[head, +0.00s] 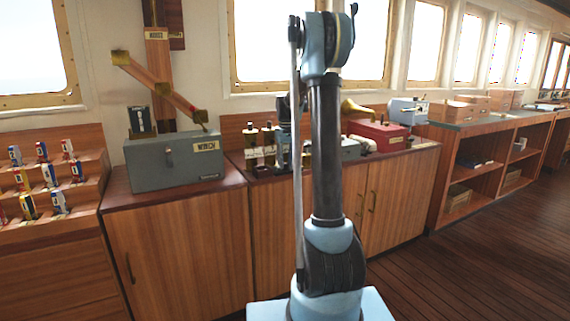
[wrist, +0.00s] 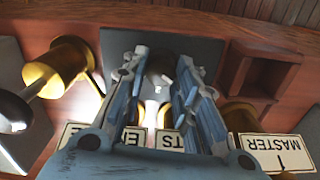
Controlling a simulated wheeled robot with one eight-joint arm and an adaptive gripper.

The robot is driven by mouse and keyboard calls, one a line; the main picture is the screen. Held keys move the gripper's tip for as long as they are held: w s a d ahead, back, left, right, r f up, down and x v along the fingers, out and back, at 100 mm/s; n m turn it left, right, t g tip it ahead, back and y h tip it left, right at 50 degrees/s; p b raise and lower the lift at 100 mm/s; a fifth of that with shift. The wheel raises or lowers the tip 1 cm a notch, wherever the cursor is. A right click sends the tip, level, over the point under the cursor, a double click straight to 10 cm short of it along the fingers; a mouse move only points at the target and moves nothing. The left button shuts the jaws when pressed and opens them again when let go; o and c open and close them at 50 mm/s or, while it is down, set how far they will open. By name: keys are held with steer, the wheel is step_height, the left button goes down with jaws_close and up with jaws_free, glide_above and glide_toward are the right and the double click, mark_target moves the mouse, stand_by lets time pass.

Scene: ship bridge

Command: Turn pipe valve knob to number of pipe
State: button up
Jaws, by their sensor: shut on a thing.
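No pipe number or knob pointer can be read. A brass fitting (wrist: 55,65) stands to the left, and another brass part (wrist: 240,115) shows partly behind the right finger. An upside-down label plate reading MASTER 1 (wrist: 275,152) is at lower right.
A grey WINCH box (head: 172,160) stands on the counter at left. A red box (head: 380,135) and brass horn (head: 355,108) are right of my arm. Small cans (head: 48,175) fill a stepped rack at far left. Wooden cabinets (head: 180,255) block the front; floor (head: 480,265) is free at right.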

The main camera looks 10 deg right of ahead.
mark_target(286, 163)
steer(key=shift+m, duration=1)
steer(key=o, duration=1.1)
steer(key=shift+r, duration=0.1)
step_height(286, 163, up, 12)
steer(key=shift+f, duration=0.15)
